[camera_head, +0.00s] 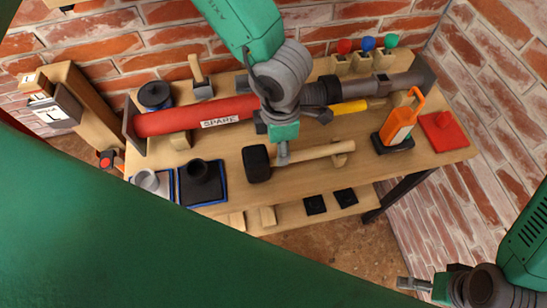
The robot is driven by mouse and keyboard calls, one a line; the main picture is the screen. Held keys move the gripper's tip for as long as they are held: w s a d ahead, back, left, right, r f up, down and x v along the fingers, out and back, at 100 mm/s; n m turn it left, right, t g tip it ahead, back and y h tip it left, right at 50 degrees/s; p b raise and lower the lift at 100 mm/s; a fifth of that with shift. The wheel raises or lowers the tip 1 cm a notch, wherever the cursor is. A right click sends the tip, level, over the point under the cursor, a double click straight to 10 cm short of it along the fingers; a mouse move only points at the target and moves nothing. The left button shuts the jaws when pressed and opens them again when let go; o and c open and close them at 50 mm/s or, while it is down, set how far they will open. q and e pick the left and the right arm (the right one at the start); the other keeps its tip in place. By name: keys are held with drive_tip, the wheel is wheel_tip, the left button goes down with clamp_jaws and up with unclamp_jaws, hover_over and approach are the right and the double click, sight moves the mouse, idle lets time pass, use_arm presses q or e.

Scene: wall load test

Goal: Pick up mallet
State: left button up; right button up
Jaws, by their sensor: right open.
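The mallet, with a black head (256,164) and a pale wooden handle (322,152), is over the front middle of the wooden workbench (225,150). Its head points left and its handle runs to the right. My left gripper (283,156) points down at the handle, just right of the head. It overlaps the handle in the picture. Its fingers are small and partly merge with the handle, so I cannot tell whether they are closed on it. My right gripper (404,284) is at the lower right, in front of the bench and away from the mallet. It is open and empty.
A red pipe (185,118) marked SPARE lies behind the mallet. A hammer (201,86), a yellow-handled tool (349,107), an orange-handled tool (401,120) and a red item (443,130) are around it. A black cup (204,177) stands at front left. My green body part covers the lower left.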

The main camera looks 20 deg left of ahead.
use_arm(q)
drive_tip(key=shift+a+f, duration=0.25)
drive_tip(key=shift+f, duration=0.1)
wheel_tip(320, 180, down, 2)
drive_tip(key=shift+s+f, duration=0.1)
drive_tip(key=shift+f, duration=0.05)
drive_tip(key=shift+d+f, duration=0.3)
drive_tip(key=shift+f, duration=0.2)
drive_tip(key=shift+d+f, duration=0.25)
drive_tip(key=shift+f, duration=0.2)
drive_tip(key=shift+d+f, duration=0.2)
drive_tip(key=shift+d, duration=0.3)
drive_tip(key=shift+a, duration=0.45)
clamp_jaws()
drive_tip(key=shift+a, duration=0.4)
use_arm(e)
drive_tip(key=shift+a+r, duration=0.3)
drive_tip(key=shift+a, duration=0.05)
